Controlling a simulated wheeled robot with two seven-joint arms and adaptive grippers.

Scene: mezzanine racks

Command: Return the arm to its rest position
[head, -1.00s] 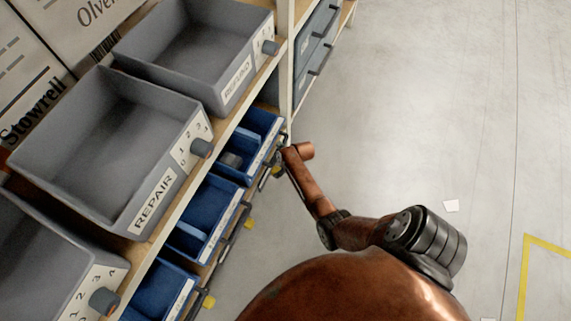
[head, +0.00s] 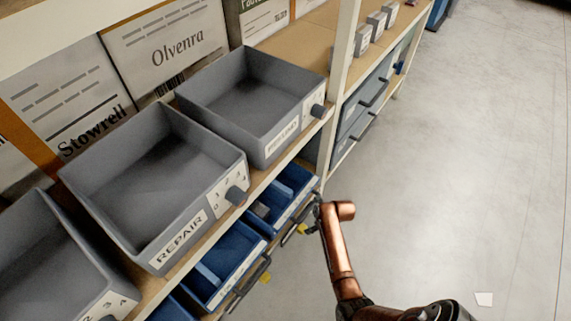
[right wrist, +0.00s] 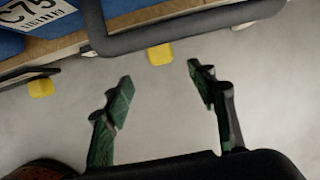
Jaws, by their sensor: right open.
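My right arm (head: 340,255) is copper-coloured and reaches up from the lower right beside the rack in the head view. My right gripper (right wrist: 158,85) shows in the right wrist view with its two green-padded fingers spread apart and nothing between them. In that view the fingers are over bare floor, just below a dark drawer handle (right wrist: 190,28). In the head view the gripper is small and mostly hidden at the arm's far end, close to the lower blue bins. My left gripper is not in view.
A grey REPAIR bin (head: 150,235) and another grey bin (head: 245,125) stand on the shelf. Blue bins (head: 225,262) sit below, with handles projecting. Yellow tabs (right wrist: 160,54) stick out under the handle.

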